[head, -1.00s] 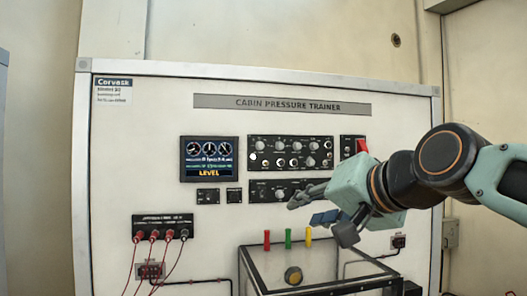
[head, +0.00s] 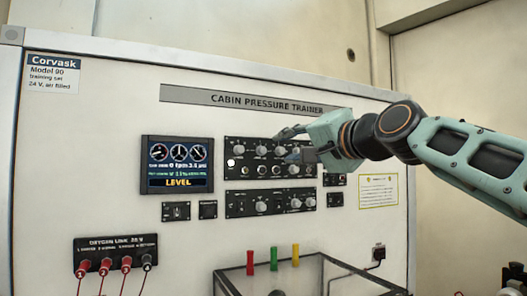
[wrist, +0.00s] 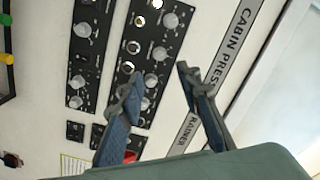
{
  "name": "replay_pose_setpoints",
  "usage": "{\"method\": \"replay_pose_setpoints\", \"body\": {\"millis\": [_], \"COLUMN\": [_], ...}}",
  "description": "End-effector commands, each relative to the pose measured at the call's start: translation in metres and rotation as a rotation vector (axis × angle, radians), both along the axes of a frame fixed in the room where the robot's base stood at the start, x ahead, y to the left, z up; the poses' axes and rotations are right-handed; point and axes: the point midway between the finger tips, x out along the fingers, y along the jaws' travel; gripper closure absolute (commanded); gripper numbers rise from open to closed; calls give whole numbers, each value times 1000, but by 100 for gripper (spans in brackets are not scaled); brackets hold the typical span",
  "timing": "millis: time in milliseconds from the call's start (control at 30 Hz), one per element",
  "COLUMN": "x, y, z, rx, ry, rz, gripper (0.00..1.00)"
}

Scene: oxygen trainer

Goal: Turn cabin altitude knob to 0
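The cabin pressure trainer board (head: 90,200) carries an upper knob panel (head: 232,172) and a lower knob panel (head: 237,212). Both have several grey knobs, and their labels are too small to read, so I cannot tell which is the cabin altitude knob. My gripper (head: 296,144) is in front of the right part of the upper panel and hides some of it. In the wrist view my gripper (wrist: 157,84) has its two fingers apart with nothing held. A grey knob (wrist: 152,80) of the upper panel shows between the fingertips, beyond them.
A display (head: 177,164) reading LEVEL is left of the panels. Two small switch plates (head: 176,212) sit below it. A clear box (head: 225,285) with red, green and yellow posts stands below the panels. Red-wired jacks (head: 115,263) are at lower left.

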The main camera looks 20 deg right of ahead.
Motion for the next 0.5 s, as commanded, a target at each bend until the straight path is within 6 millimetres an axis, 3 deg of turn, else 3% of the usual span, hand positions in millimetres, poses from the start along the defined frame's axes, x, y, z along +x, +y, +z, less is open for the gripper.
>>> {"method": "replay_pose_setpoints", "body": {"millis": [500], "x": [70], "y": [9], "z": [2], "rx": [-4], "ry": [0], "rz": [3], "gripper": [68]}}
